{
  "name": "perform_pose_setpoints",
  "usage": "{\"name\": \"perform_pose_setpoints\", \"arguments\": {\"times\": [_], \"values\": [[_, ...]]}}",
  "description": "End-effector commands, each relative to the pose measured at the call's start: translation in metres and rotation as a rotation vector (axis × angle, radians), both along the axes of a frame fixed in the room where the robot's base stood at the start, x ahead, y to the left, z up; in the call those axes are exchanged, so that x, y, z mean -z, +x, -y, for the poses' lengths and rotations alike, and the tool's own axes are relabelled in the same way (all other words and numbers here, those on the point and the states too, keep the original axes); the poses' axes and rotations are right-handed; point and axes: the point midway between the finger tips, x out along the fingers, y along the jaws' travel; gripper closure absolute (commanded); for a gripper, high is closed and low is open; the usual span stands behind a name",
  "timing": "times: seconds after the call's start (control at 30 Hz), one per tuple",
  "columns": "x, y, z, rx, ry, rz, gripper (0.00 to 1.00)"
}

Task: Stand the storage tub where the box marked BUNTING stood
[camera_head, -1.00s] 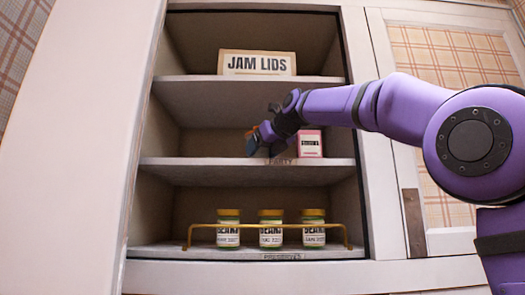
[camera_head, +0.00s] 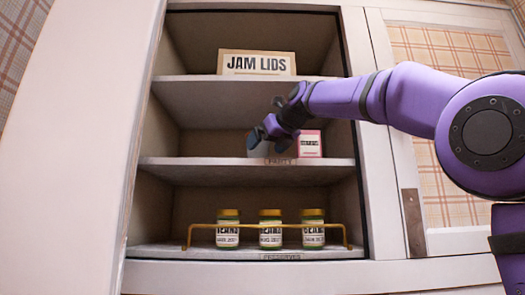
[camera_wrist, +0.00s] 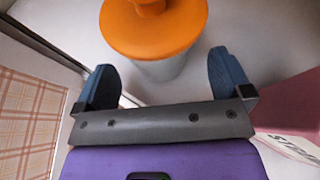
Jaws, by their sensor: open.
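The storage tub (camera_wrist: 158,68) shows in the wrist view with an orange lid (camera_wrist: 153,28) and a pale grey body. It stands upright on a pale shelf, just beyond my fingertips. My gripper (camera_wrist: 165,82) is open, with its two blue fingers apart and nothing gripped between them. In the head view my gripper (camera_head: 262,138) is inside the middle shelf, left of a pink box (camera_head: 310,144). A pale patch of the tub (camera_head: 257,152) shows below the gripper there; its lid is hidden. No box marked BUNTING is in sight.
The pink box stands close to the right of my gripper, also in the wrist view (camera_wrist: 290,115). The middle shelf's edge has a PARTY label (camera_head: 281,161). A JAM LIDS box (camera_head: 257,63) stands above; jars (camera_head: 270,230) stand below behind a brass rail (camera_head: 350,236). The middle shelf's left is clear.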

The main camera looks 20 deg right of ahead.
Motion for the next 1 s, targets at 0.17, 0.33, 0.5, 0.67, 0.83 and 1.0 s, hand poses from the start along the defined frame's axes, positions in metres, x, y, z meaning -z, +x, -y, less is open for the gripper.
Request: {"name": "perform_pose_setpoints", "arguments": {"times": [0.17, 0.33, 0.5, 0.67, 0.83, 1.0], "values": [[-0.015, -0.035, 0.010, 0.003, 0.000, 0.002, 0.03], [-0.026, -0.061, 0.018, 0.001, 0.001, 0.002, 0.03], [-0.033, -0.077, 0.023, 0.002, 0.002, 0.001, 0.03], [-0.035, -0.083, 0.025, 0.000, 0.002, -0.001, 0.03], [-0.036, -0.084, 0.025, -0.001, 0.001, 0.000, 0.03], [-0.026, -0.088, 0.022, -0.020, -0.062, -0.002, 0.03]]}}
